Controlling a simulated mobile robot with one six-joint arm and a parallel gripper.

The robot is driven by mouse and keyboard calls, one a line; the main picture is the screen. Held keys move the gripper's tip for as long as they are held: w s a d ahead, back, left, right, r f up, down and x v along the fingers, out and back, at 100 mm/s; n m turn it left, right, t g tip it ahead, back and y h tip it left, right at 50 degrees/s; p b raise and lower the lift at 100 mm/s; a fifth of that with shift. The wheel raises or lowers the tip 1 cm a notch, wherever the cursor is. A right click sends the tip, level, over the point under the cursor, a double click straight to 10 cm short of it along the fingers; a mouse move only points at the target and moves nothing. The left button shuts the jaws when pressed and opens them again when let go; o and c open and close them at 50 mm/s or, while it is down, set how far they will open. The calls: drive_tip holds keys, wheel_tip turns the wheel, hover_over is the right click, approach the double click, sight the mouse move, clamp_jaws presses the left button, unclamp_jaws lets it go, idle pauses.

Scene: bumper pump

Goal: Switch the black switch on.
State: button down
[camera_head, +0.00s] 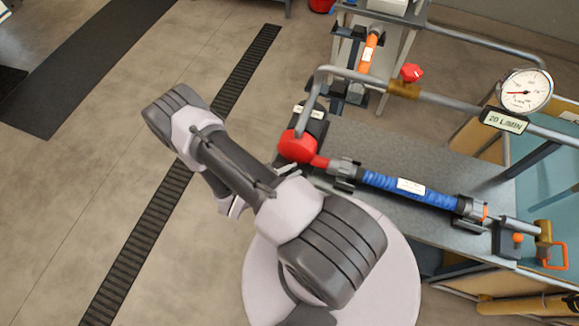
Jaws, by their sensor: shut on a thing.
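A black box with a pale label (312,124) stands at the left end of the grey bench, and is the only likely place I see for the black switch. A red rounded part (298,147) covers some of it. I cannot make out the switch lever or its position. Pale finger-like parts of my gripper (287,169) show just below and left of the red part, close to the box's lower edge. My arm hides most of the gripper. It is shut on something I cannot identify.
A blue hose (410,189) runs along the grey bench (465,170) to the right of the red part. The floor on the left is open around a dark grate (150,225).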

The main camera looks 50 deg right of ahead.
drive_tip(key=shift+s+d+m, duration=0.1)
drive_tip(key=shift+s+m, duration=0.1)
drive_tip(key=shift+m, duration=0.1)
drive_tip(key=shift+f, duration=0.1)
idle(0.3)
drive_tip(key=c, duration=1.4)
unclamp_jaws()
drive_tip(key=s+p+v, duration=0.1)
drive_tip(key=p+v, duration=0.1)
drive_tip(key=v, duration=1.5)
drive_tip(key=shift+w+r, duration=0.2)
drive_tip(key=shift+r, duration=0.25)
